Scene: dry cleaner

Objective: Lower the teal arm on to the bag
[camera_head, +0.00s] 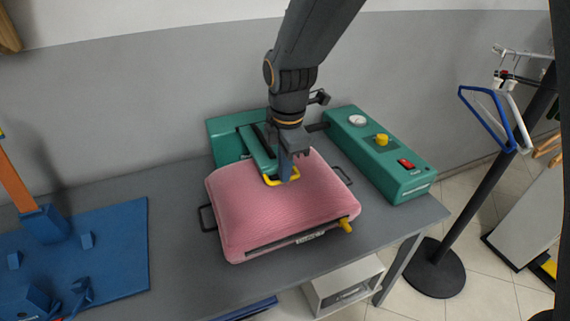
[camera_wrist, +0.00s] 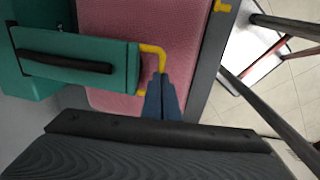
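The teal arm (camera_head: 259,152) reaches from a teal block at the back over the pink bag (camera_head: 243,213); in the wrist view the arm (camera_wrist: 75,63) has a dark strip along its top. A yellow loop handle (camera_head: 272,182) is on its front end. My gripper (camera_head: 287,176) points down at this handle, its dark blue fingers (camera_wrist: 162,80) close together around the handle's bar in the wrist view. The fingers hide part of the handle. The arm is low over the bag; whether it touches is hidden. The bag lies flat and puffed on the grey table.
A teal control box (camera_head: 385,160) with a gauge, yellow knob and red switch stands right of the bag. A blue board (camera_head: 120,255) with blue fixtures lies at left. A black stand (camera_head: 435,272) with hangers stands on the floor at right.

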